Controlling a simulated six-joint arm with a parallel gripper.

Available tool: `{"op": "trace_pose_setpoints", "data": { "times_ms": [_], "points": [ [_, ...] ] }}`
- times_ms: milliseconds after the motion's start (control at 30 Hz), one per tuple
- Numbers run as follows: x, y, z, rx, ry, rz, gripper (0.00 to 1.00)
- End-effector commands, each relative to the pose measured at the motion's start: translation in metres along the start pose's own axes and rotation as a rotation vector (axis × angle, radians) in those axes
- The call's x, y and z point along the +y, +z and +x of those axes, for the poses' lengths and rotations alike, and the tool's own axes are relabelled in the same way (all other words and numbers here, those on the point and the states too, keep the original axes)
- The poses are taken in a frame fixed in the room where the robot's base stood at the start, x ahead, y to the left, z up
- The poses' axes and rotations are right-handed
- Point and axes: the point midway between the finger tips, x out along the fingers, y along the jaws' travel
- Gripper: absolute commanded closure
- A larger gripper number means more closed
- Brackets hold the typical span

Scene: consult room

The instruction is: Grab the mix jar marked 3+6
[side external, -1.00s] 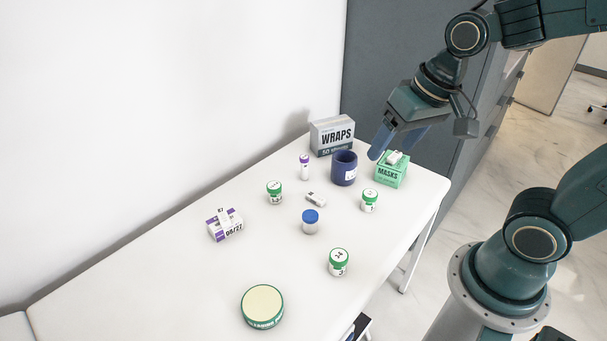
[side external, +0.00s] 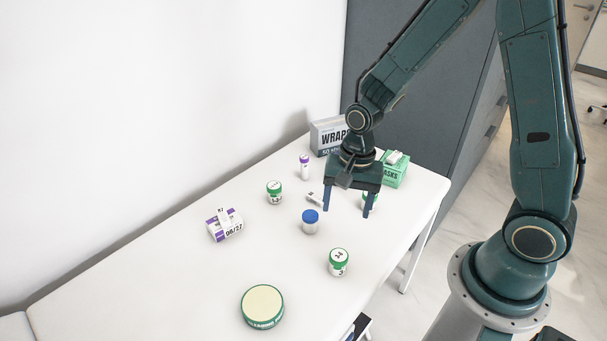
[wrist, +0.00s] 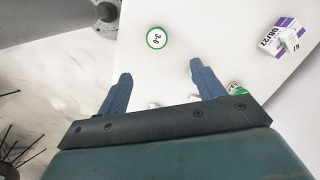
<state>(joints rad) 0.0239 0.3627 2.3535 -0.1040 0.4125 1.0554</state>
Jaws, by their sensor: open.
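A white jar with a green lid (side external: 339,262) stands upright near the front of the table. In the wrist view its round lid (wrist: 157,38) shows ahead of my fingers, with marks that look like 3 and 6. My gripper (side external: 347,212) points down above the table, behind this jar in the side view. Its two blue fingers (wrist: 160,70) are apart with nothing held between them. Another green-lidded jar (side external: 274,190) stands to the left.
A blue-capped jar (side external: 310,222) stands close left of my gripper. A purple-white box (side external: 225,225), a purple-capped vial (side external: 304,167), a wraps box (side external: 327,137), a green masks box (side external: 396,170) and a wide round tin (side external: 262,307) stand on the white table (side external: 150,290).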

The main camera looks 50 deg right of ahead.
Motion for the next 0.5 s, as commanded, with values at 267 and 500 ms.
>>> {"op": "trace_pose_setpoints", "data": {
  "times_ms": [267, 500],
  "points": [
    [0.002, 0.000, 0.038, -0.038, 0.042, 0.130, 0.32],
    [0.002, 0.000, 0.042, -0.042, 0.046, 0.147, 0.32]
  ]
}}
